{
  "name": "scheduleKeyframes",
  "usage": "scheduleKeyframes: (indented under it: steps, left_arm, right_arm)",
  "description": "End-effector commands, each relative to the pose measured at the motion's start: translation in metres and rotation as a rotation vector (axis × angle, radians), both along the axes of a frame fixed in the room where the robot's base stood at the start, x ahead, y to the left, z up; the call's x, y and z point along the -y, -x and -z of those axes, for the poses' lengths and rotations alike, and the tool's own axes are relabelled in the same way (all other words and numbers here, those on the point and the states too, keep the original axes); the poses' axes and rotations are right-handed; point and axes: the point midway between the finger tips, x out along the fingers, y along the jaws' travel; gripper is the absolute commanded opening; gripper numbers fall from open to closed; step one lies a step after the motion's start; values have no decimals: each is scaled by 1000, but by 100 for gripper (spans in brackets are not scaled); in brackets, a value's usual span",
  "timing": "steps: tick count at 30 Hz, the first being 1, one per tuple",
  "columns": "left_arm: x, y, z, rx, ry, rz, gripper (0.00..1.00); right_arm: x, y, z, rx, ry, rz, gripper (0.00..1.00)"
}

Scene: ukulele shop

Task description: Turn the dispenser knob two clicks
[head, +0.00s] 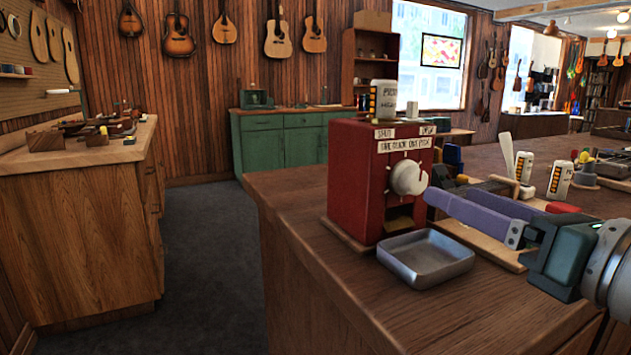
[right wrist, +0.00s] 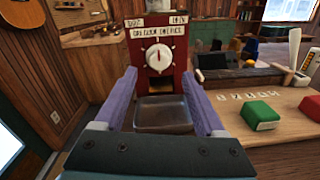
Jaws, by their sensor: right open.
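The dispenser (head: 357,180) is a red box on the wooden counter, with lettered labels near its top and an opening low on its front. Its round white knob (head: 408,178) has a raised grip and dial marks around it; the knob also shows in the right wrist view (right wrist: 158,57). A shallow metal tray (head: 426,258) sits in front of the opening. My right gripper (head: 432,192) has purple fingers and is open. In the right wrist view its fingers (right wrist: 159,82) are spread to either side, with the knob between and beyond them. My left gripper is not in view.
A labelled box and a small white cylinder stand on top of the dispenser. A wooden board (head: 488,245) lies on the counter (head: 370,305) below my right gripper. Green and red blocks (right wrist: 260,113) lie to the right in the wrist view. The front of the counter is clear.

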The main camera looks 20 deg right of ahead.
Motion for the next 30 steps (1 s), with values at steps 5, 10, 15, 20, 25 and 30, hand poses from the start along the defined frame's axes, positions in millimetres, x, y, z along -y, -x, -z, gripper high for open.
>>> scheduleKeyframes:
  steps: [5, 10, 15, 20, 25, 30]
  left_arm:
    - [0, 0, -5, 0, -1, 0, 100]
    - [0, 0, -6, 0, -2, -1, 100]
    - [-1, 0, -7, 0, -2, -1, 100]
    - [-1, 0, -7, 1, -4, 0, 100]
    - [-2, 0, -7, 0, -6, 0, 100]
    - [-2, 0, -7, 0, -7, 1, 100]
  right_arm:
    - [-1, -31, -2, 3, -2, 2, 72]
    - [-1, -53, -1, 1, -3, 3, 72]
    - [-2, -65, 0, 0, -3, 2, 72]
    - [-3, -68, 0, -1, -3, 1, 72]
    - [-3, -68, 1, -1, -4, 1, 72]
    - [-3, -68, 0, -1, -4, 1, 54]
